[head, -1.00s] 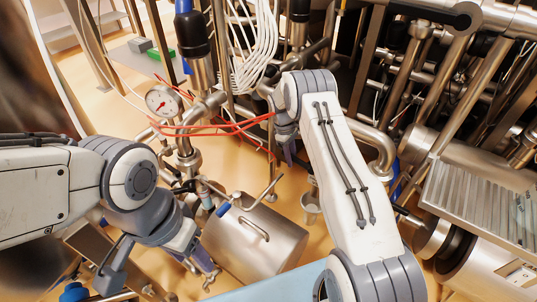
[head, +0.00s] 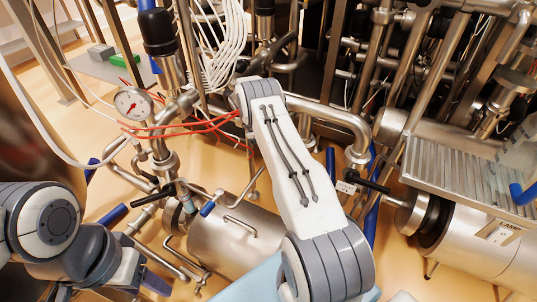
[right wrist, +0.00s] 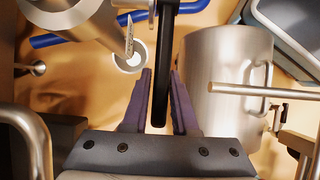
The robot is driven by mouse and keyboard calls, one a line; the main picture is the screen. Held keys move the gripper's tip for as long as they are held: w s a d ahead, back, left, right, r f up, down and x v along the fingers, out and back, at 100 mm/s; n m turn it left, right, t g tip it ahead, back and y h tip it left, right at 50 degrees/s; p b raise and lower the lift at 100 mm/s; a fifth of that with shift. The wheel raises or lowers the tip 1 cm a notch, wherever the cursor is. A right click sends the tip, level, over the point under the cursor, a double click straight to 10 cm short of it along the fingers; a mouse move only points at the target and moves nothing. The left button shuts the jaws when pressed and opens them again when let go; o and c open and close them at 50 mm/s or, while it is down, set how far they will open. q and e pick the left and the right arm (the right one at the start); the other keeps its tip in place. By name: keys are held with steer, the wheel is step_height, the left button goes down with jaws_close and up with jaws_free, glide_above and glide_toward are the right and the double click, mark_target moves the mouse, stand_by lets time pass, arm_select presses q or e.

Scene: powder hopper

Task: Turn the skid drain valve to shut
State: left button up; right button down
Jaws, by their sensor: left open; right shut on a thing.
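A black lever handle (right wrist: 164,50) runs down the middle of the right wrist view, between the purple fingers of my right gripper (right wrist: 160,100), which is shut on it. A white tag (right wrist: 130,36) hangs by a steel pipe end just left of it. In the head view my right arm hides that gripper, and I cannot tell which lever it holds. The head view shows a black lever (head: 371,185) beside a white tag and another black lever (head: 140,194) left of the steel vessel (head: 235,240). My left gripper (head: 145,280) is open and empty at the lower left.
A pressure gauge (head: 132,104) and red wires (head: 190,128) lie left of my right arm. A ribbed metal step (head: 460,170) and a steel cylinder (head: 480,250) stand at the right. Pipes crowd the back. Some bare floor shows at the left.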

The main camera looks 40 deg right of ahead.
steer(key=c, duration=0.7)
jaws_free()
steer(key=shift+s+d+f, duration=0.15)
steer(key=shift+s+f, duration=0.05)
steer(key=shift+f, duration=0.15)
steer(key=shift+r, duration=0.15)
steer(key=p+v, duration=0.1)
steer(key=v, duration=0.9)
steer(key=shift+w, duration=0.2)
steer(key=shift+r, duration=0.15)
